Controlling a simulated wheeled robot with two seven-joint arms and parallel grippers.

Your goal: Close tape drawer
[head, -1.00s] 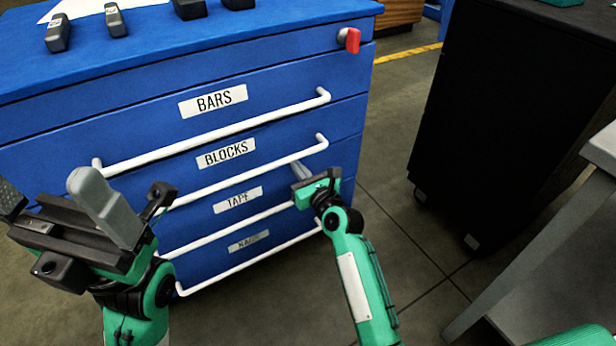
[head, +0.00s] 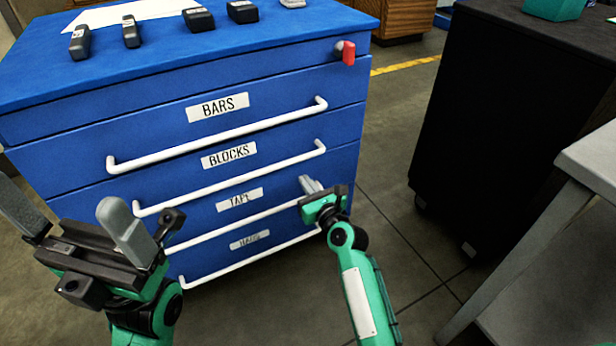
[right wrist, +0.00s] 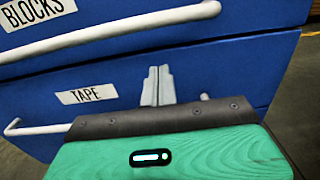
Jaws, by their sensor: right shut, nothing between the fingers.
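The tape drawer (head: 275,190) is the third labelled drawer of the blue cabinet, with a white bar handle. Its front looks level with the drawers around it; I see no clear gap. It also shows in the right wrist view (right wrist: 215,85). My right gripper (head: 309,184) is shut and empty at the right end of the tape drawer. In the right wrist view its fingertips (right wrist: 157,72) are against or just before the drawer face, right of the TAPE label; contact cannot be told. The gripper hides part of the handle. My left gripper (head: 62,208) is open and empty, left of the cabinet front.
The drawers labelled BARS (head: 280,105) and BLOCKS (head: 280,145) above look shut. A red tab (head: 348,53) sticks out at the cabinet's upper right. A black cabinet (head: 500,110) and grey table (head: 590,155) stand right, with free floor between.

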